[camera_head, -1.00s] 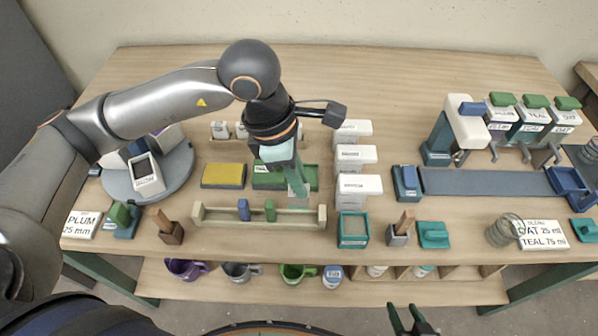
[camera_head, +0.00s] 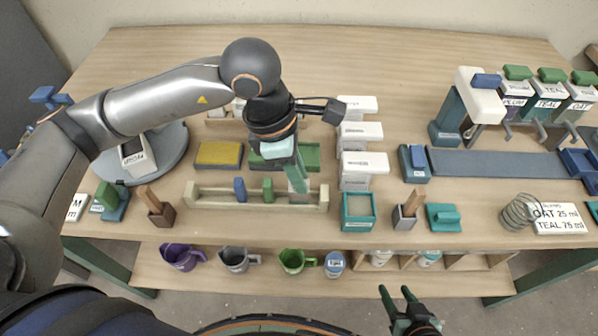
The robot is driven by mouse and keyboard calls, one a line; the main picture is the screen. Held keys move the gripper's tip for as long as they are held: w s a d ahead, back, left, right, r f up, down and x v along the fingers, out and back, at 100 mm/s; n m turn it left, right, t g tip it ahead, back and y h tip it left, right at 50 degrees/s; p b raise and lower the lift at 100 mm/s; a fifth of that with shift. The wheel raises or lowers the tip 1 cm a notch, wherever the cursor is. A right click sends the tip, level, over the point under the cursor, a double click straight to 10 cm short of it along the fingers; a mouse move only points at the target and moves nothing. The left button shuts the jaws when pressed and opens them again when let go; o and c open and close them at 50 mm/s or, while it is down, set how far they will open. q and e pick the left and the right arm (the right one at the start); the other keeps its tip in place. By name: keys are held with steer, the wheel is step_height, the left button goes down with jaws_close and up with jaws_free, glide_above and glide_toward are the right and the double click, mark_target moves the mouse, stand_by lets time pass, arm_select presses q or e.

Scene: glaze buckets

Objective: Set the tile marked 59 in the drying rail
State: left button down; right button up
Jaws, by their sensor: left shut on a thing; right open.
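The drying rail looks to be the long pale wooden rack (camera_head: 215,202) near the table's front edge, with a blue clip (camera_head: 240,190) and a green clip (camera_head: 268,190) on it. My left gripper (camera_head: 299,184) reaches down at the rail's right part, shut on a small pale tile (camera_head: 298,186). The fingers cover much of the tile and no number can be read. I cannot tell whether the tile touches the rail. My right gripper (camera_head: 396,294) is open and empty, in front of the table at the bottom of the view.
A yellow sponge block (camera_head: 218,154) and a green tray (camera_head: 308,155) lie behind the rail. White boxes (camera_head: 362,163) and a teal-rimmed container (camera_head: 358,210) stand to its right. A wooden brush holder (camera_head: 160,215) stands left. Mugs (camera_head: 297,260) sit on the shelf below.

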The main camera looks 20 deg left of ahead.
arm_select(q)
steer(key=shift+b, duration=0.3)
stand_by(0.5)
steer(key=shift+f+b, duration=0.3)
steer(key=shift+b, duration=0.15)
steer(key=c, duration=0.7)
jaws_free()
steer(key=shift+c, duration=0.2)
steer(key=shift+r, duration=0.15)
steer(key=shift+r+p, duration=2)
steer(key=shift+r, duration=1.45)
steer(key=shift+f, duration=0.1)
